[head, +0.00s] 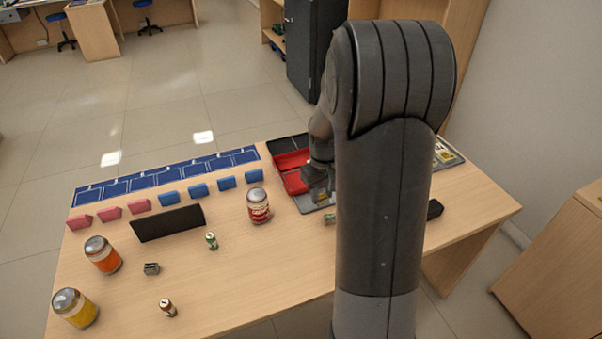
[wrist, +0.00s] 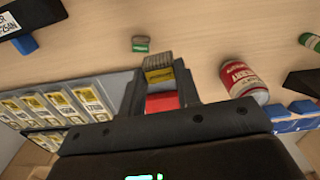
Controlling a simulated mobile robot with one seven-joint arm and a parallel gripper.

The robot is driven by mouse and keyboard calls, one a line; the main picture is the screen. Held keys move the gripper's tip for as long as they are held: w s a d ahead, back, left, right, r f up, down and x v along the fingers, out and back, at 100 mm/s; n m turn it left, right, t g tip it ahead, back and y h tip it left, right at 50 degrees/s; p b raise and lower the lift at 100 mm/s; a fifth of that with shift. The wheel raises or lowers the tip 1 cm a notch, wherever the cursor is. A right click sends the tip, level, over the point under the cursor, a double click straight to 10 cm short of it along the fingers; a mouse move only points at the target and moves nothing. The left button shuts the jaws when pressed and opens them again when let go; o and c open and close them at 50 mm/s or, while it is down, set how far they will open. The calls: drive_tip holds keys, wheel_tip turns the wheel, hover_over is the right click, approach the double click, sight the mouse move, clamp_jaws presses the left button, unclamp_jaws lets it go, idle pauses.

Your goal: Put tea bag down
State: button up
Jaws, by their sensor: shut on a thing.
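My gripper (wrist: 158,82) is shut on a small packet with a grey top and a yellow label, which I take to be the tea bag (wrist: 159,75). It shows between the two dark fingers in the wrist view. A red surface (wrist: 162,102) shows between the fingers behind the packet. Whether the tea bag touches anything below is unclear.
A grey tray with rows of yellow-and-white packets (wrist: 62,103) lies left in the wrist view. The red box (head: 288,162) is open. A red-labelled jar (head: 258,207) and a small green-and-grey item (wrist: 141,44) stand nearby. Bare counter (head: 250,275) lies in front.

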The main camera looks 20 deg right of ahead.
drive_tip(key=w+d+m, duration=0.1)
drive_tip(key=w+d, duration=1)
drive_tip(key=d, duration=0.1)
drive_tip(key=w+a+f, duration=0.3)
drive_tip(key=w+a, duration=0.1)
drive_tip(key=w+a+f, duration=0.4)
drive_tip(key=shift+w+f, duration=0.15)
drive_tip(key=shift+w, duration=0.1)
drive_tip(key=shift+f, duration=1.95)
drive_tip(key=shift+f, duration=0.15)
drive_tip(key=o, duration=0.9)
